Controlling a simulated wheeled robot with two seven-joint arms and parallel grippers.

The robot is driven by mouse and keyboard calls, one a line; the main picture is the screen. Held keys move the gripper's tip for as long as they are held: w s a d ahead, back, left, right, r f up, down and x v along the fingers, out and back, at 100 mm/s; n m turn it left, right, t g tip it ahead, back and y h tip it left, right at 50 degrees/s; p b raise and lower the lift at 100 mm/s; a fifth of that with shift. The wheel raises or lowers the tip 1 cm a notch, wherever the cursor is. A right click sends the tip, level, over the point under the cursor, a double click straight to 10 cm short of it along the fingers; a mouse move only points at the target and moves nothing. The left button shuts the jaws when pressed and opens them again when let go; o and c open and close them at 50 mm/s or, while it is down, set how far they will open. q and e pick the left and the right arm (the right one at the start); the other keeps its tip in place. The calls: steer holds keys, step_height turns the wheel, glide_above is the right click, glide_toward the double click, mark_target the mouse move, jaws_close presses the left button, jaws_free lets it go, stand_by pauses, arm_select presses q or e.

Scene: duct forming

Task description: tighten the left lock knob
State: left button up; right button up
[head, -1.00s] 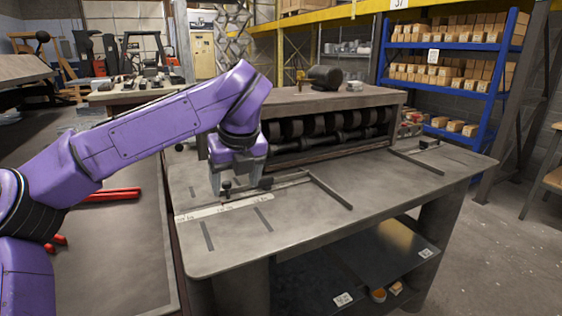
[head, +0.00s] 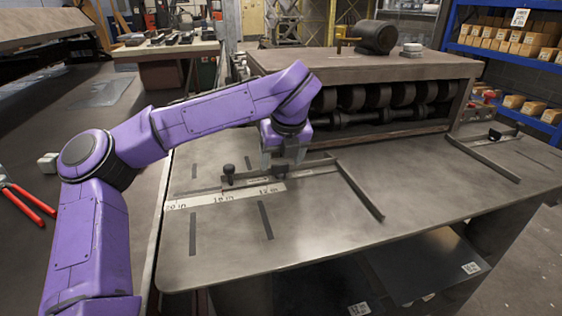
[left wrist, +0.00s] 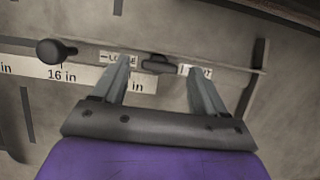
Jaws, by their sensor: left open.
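The left lock knob, a dark bar-shaped knob (head: 280,172), sits on the left gauge's rail on the bench top. In the left wrist view the knob (left wrist: 158,65) lies between the fingertips, with a label partly reading LOOSE on its left and another label on its right. My left gripper (head: 284,158) points down over the knob, its fingers apart on either side of it. In the left wrist view the open gripper (left wrist: 160,72) shows no clear finger contact with the knob. My right gripper is out of view.
A round black knob (head: 228,170) stands left on the same rail, above the inch scale (head: 225,197). A long flat fence bar (head: 360,190) lies to the right. The roller machine (head: 370,105) stands close behind. The bench front is clear.

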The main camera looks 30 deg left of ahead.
arm_select(q)
steer(key=shift+w+a+f, duration=0.15)
steer(key=shift+w+f, duration=0.3)
steer(key=shift+f, duration=0.25)
steer(key=shift+a+f, duration=0.1)
steer(key=shift+s, duration=0.4)
steer(key=shift+w, duration=0.2)
steer(key=c, duration=1.1)
steer(key=shift+o, duration=0.2)
steer(key=shift+m+t+b, duration=0.3)
steer(key=shift+m, duration=0.3)
steer(key=o, duration=1.1)
steer(key=shift+s, duration=0.1)
steer(key=shift+c, duration=0.2)
